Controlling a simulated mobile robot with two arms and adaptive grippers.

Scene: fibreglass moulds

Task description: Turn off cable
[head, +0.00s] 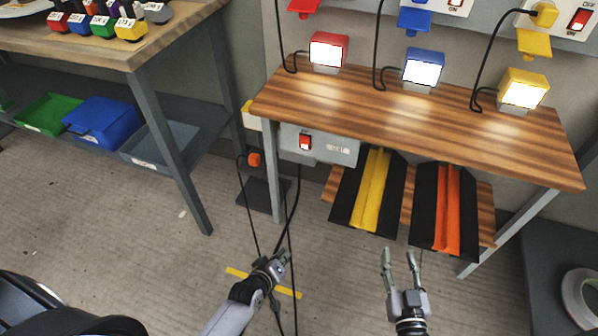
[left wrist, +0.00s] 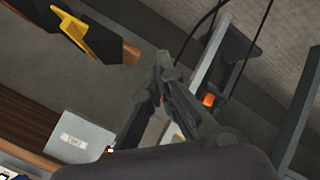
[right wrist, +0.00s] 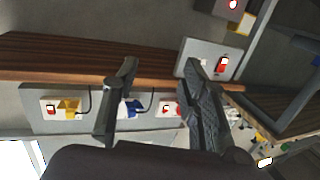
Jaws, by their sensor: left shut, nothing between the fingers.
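A grey box (head: 340,150) with a red rocker switch (head: 305,142) hangs under the wooden table's left front; it also shows in the left wrist view (left wrist: 85,140). A black cable (head: 290,205) runs down from this box to the floor, passing by my left gripper (head: 283,256). The left gripper is shut and empty, low over the floor and below the box. An orange plug-like piece (head: 254,159) is beside the table's left leg. My right gripper (head: 402,254) is open and empty, in front of the lower shelf. Wall switches (head: 580,19) are red, marked ON and OFF.
Red (head: 328,50), blue (head: 423,68) and yellow (head: 525,91) lamps glow on the wooden table (head: 400,108). Yellow (head: 371,190) and orange (head: 449,208) channels in black ramps lean below it. A workbench (head: 110,48) with bins stands at left. Floor between is mostly clear.

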